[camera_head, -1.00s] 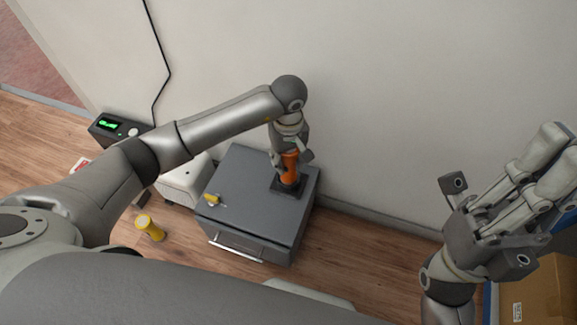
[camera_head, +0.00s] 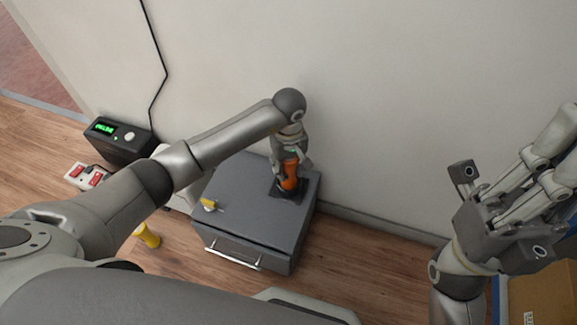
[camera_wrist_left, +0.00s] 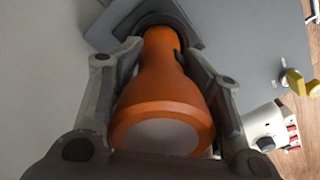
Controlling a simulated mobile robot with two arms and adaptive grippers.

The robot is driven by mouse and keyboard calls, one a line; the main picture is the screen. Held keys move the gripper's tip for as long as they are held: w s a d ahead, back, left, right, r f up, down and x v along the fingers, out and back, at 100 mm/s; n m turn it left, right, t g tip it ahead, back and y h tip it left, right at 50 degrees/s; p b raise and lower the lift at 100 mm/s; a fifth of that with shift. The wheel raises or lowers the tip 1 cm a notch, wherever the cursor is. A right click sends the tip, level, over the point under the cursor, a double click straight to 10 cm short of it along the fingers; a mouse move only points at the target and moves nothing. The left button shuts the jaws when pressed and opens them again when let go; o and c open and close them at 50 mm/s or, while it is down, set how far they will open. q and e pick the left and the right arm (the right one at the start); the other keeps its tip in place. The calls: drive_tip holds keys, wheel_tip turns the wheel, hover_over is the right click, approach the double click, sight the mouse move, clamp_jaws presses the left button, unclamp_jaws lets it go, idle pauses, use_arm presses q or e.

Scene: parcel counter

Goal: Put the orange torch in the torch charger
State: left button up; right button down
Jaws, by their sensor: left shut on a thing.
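The orange torch (camera_head: 289,175) is upright at the torch charger (camera_head: 287,196), a small dark square base on the grey cabinet's top. In the left wrist view the torch (camera_wrist_left: 162,90) points its wide pale end at the camera. Its narrow end reaches the dark ring of the charger (camera_wrist_left: 182,22); how deep it sits is hidden. My left gripper (camera_head: 290,168) is shut on the torch, with one finger on each side of it. My right gripper (camera_head: 502,210) is open and empty at the right, far from the cabinet.
The grey cabinet (camera_head: 240,215) has a small yellow item (camera_head: 209,205) on its top left. A yellow object (camera_head: 148,237) is on the floor. A black box with a green display (camera_head: 118,138) and a power strip (camera_head: 85,177) are at left. A cardboard box (camera_head: 545,295) is at lower right.

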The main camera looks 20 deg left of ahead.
use_arm(q)
drive_tip(key=o, duration=1.3)
drive_tip(key=shift+f, duration=0.1)
